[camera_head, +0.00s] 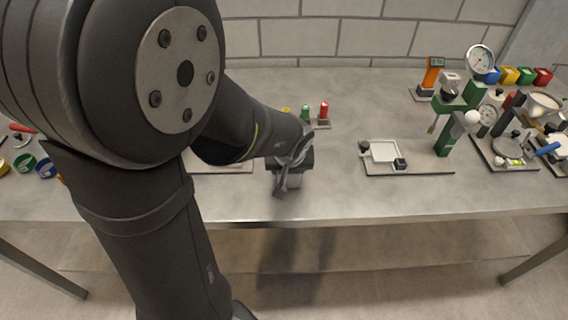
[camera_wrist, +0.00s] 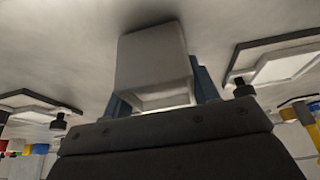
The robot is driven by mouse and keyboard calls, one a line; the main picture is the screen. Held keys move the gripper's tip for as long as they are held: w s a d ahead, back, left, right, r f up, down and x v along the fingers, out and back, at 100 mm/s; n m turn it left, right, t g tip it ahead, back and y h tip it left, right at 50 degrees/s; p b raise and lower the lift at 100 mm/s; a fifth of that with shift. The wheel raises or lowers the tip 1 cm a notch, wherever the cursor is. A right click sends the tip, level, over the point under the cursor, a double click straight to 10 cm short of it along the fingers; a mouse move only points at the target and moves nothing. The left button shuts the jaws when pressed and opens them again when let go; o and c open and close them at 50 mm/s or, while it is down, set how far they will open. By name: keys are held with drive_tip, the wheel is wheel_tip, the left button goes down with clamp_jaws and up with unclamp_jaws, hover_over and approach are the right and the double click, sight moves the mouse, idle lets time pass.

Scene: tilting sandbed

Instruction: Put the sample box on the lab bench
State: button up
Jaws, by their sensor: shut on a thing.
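The sample box is a plain pale grey box (camera_wrist: 150,57), seen in the wrist view between the bluish fingers of my gripper (camera_wrist: 161,92). My gripper is shut on it. In the head view my gripper (camera_head: 290,178) is over the front part of the grey lab bench (camera_head: 335,205), near the middle. The box is mostly hidden there by the gripper and arm. A dark shadow lies on the bench close to the box in the wrist view; I cannot tell whether the box touches the bench.
A tilting white tray (camera_head: 384,151) on a dark base stands right of my gripper. Another base plate (camera_head: 225,165) is partly hidden at left. Small red (camera_head: 324,110) and green pieces stand behind. Gauges and a green stand (camera_head: 446,128) crowd the far right. Bench front is clear.

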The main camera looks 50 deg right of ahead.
drive_tip(key=shift+f, duration=0.15)
drive_tip(key=o, duration=1.1)
drive_tip(key=v, duration=1.2)
drive_tip(key=x, duration=1.2)
drive_tip(key=shift+r, duration=0.65)
drive_tip(key=shift+f, duration=0.15)
